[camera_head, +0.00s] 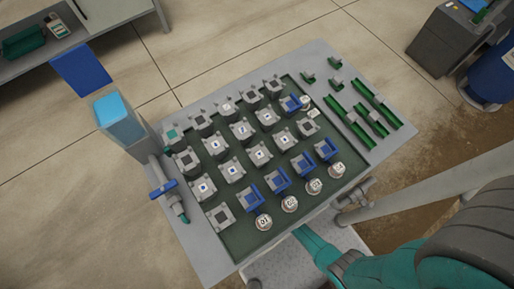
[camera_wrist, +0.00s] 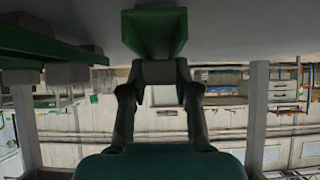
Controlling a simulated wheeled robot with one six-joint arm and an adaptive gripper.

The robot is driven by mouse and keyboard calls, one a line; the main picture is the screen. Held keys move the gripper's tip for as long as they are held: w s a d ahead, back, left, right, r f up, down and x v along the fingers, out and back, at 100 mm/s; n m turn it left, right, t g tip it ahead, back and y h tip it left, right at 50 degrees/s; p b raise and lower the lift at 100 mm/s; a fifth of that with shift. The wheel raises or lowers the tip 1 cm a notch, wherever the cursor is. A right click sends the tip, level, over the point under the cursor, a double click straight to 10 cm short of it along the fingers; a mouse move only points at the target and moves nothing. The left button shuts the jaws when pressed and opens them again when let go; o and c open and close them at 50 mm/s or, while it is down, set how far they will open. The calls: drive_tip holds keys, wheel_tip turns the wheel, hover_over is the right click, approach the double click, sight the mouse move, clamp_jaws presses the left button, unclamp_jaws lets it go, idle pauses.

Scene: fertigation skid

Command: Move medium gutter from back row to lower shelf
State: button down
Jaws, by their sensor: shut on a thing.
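My gripper (camera_wrist: 160,85) is shut on the grey block of a green gutter (camera_wrist: 155,30) in the wrist view. The gutter extends away from the fingers along a plain grey surface. Whether it touches that surface I cannot tell. In the head view my teal arm passes below the tabletop's front edge, and the gripper and held gutter are hidden there. The grey lower shelf (camera_head: 290,268) shows partly under that edge. On the tabletop, short green gutters (camera_head: 308,78) and longer ones (camera_head: 392,117) with grey blocks lie at the right.
More green gutters with grey blocks (camera_wrist: 35,42) lie at the left in the wrist view, beside the held one. Upright posts (camera_wrist: 257,120) stand on both sides. The tabletop's green tray (camera_head: 235,220) is crowded with grey blocks, blue holders and white round pieces.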

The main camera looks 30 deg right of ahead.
drive_tip(key=shift+f, duration=0.1)
drive_tip(key=c, duration=0.9)
unclamp_jaws()
drive_tip(key=shift+o, duration=0.2)
drive_tip(key=v, duration=1.2)
drive_tip(key=shift+s, duration=0.1)
